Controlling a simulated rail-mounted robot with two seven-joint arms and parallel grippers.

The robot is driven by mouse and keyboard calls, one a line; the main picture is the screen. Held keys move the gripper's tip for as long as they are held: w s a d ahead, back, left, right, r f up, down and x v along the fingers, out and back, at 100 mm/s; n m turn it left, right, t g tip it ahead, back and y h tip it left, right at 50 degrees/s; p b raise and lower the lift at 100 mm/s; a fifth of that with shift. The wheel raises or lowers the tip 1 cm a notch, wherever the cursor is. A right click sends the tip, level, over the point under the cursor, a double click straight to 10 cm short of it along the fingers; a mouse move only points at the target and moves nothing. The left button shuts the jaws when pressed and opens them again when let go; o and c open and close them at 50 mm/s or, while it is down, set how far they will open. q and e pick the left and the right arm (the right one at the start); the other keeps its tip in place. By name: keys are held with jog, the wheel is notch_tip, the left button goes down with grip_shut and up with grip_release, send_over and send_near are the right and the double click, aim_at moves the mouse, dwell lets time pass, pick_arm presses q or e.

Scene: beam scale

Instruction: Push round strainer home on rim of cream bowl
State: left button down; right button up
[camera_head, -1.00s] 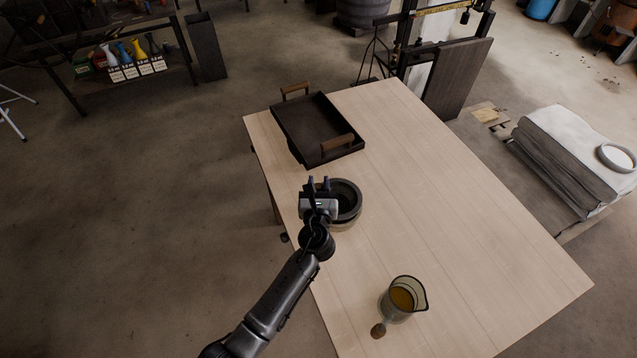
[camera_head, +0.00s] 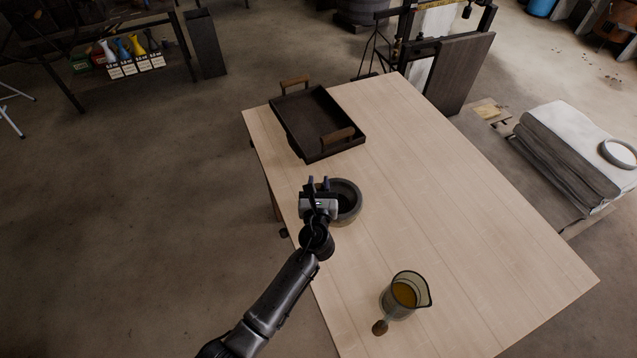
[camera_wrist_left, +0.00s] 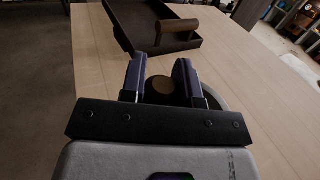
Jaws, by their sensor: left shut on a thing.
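A round dark grey vessel (camera_head: 351,208) stands near the left edge of the table, where the cream bowl would be; it looks grey, not cream. A dark round inner part shows within its rim, and I cannot separate strainer from bowl clearly. My left gripper (camera_head: 319,184) is over the left side of this vessel and hides part of it. In the left wrist view the two fingers (camera_wrist_left: 162,78) are shut around a small brown round piece (camera_wrist_left: 163,86), apparently the strainer's grip. The dark curved rim (camera_wrist_left: 218,98) shows behind the right finger. My right gripper is out of view.
A dark tray (camera_head: 310,112) with wooden handles stands on the table beyond the vessel. The table's (camera_head: 460,210) middle and right are clear.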

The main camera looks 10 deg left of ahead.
pick_arm(q)
jog(key=shift+f, duration=0.35)
jog(key=c, duration=0.8)
grip_release()
jog(key=s, duration=0.4)
jog(key=s+d, duration=0.1)
jog(key=s, duration=0.8)
jog(key=shift+s+d, duration=0.15)
jog(key=shift+s, duration=0.2)
